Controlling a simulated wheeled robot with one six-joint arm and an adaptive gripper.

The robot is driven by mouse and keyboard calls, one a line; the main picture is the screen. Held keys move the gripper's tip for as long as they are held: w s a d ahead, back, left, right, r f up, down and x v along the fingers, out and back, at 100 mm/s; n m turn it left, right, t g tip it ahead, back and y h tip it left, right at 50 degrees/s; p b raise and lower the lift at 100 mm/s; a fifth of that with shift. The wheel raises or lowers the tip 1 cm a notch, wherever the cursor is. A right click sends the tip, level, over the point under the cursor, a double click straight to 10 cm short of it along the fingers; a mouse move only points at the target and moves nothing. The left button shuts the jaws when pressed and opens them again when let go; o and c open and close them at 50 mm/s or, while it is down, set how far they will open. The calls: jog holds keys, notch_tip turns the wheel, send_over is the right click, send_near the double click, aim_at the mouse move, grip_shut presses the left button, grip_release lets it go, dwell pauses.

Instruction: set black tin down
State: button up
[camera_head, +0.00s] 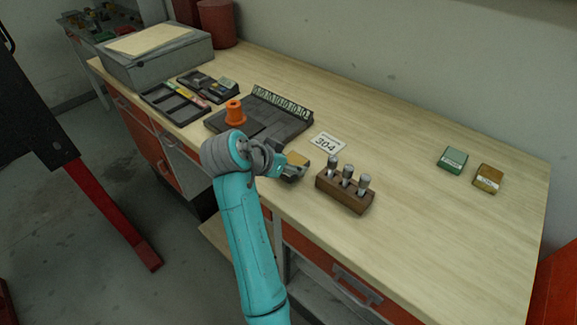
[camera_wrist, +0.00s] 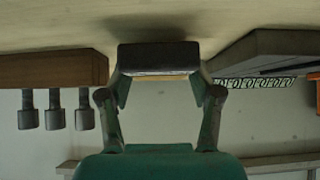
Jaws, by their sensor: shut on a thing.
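The black tin (camera_wrist: 157,57) is between the two fingers of my gripper (camera_wrist: 158,88) in the wrist view, which shows the bench upside down. A dark shadow lies on the bench right by the tin. I cannot tell whether the tin touches the bench or hangs just above it. In the head view my gripper (camera_head: 292,172) is low over the front part of the bench, between the dark tray and the wooden block. My wrist hides much of it there, and the tin is hard to make out.
The wooden block (camera_head: 343,194) with three metal pieces stands close on the right. The dark tray (camera_head: 283,121) with an orange piece (camera_head: 235,112) is on the left. A 304 card (camera_head: 326,143) lies behind.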

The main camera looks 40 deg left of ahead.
jog(key=shift+f, duration=0.55)
jog(key=shift+f, duration=0.1)
jog(key=o, duration=1.3)
jog(key=v, duration=1.2)
